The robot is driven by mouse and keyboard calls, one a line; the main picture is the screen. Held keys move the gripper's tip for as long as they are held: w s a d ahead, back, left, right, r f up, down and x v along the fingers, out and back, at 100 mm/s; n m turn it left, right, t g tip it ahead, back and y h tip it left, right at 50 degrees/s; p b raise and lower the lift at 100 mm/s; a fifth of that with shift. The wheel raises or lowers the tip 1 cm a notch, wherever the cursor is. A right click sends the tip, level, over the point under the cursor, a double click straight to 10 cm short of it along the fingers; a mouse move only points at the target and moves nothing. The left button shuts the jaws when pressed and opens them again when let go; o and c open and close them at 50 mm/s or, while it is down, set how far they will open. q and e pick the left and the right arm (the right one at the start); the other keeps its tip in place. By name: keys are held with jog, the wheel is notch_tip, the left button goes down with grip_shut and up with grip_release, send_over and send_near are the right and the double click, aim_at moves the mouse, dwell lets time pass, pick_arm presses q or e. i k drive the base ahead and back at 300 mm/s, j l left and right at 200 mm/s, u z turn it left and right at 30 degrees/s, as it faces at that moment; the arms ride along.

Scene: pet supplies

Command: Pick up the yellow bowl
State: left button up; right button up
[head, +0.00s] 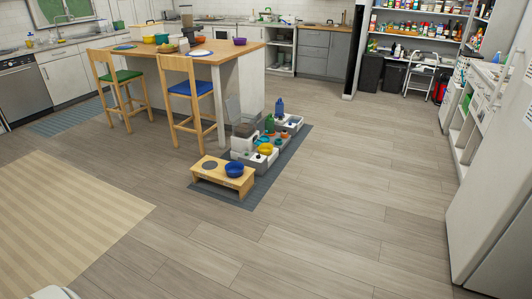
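A blue bowl (234,169) sits in the right side of the stand. Another yellow, bowl-like thing (149,39) is on the wooden-topped island (225,53). Neither of my grippers shows in the head view.
The pet things stand on a dark grey mat (262,193) beside the island. Two chairs, one with a green seat (120,76) and one with a blue seat (190,88), stand left of it. Wide bare floor (340,220) lies in front and right. A white cabinet (497,190) edges the right.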

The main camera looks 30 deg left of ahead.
aim_at(265, 149)
jog(key=i+j+u, duration=0.2)
jog(key=i, duration=1.55)
jog(key=i+l+u, duration=0.2)
jog(key=i, duration=1.6)
jog(key=i+u, duration=0.25)
jog(key=i, duration=0.3)
jog(key=i+l+u, duration=0.25)
jog(key=i, duration=0.3)
jog(key=i+l+u, duration=0.2)
jog(key=i, duration=0.35)
jog(key=j, duration=0.05)
